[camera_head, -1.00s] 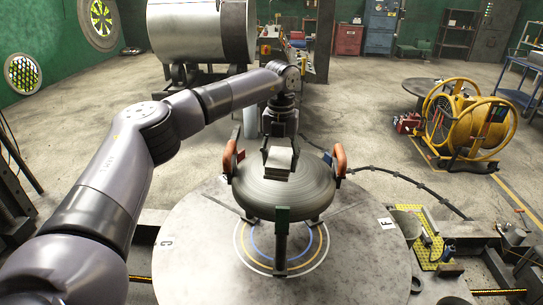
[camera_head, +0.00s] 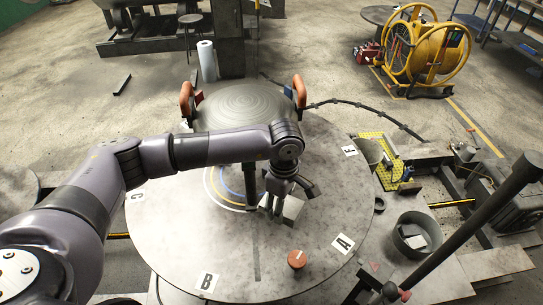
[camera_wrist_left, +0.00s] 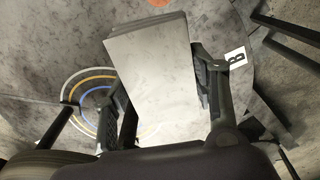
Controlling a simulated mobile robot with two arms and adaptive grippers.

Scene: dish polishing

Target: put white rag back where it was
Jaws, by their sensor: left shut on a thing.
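The white rag (camera_head: 293,209) looks like a pale flat block. My left gripper (camera_head: 274,206) is shut on it, low over the front right part of the round table (camera_head: 170,225). I cannot tell whether the rag touches the table. In the left wrist view the rag (camera_wrist_left: 155,75) fills the middle, between the fingers of the gripper (camera_wrist_left: 165,105). The metal dish (camera_head: 245,105) stands behind my left arm, on its support with orange handles at its sides. My arm hides part of the support. My right gripper is not in view.
An orange-red round piece (camera_head: 297,259) sits on the table near label A (camera_head: 343,244). Label B (camera_head: 207,282) is at the front. A grey bin (camera_head: 408,240) and a dark diagonal pole (camera_head: 470,222) stand at the right. The table's front middle is mostly clear.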

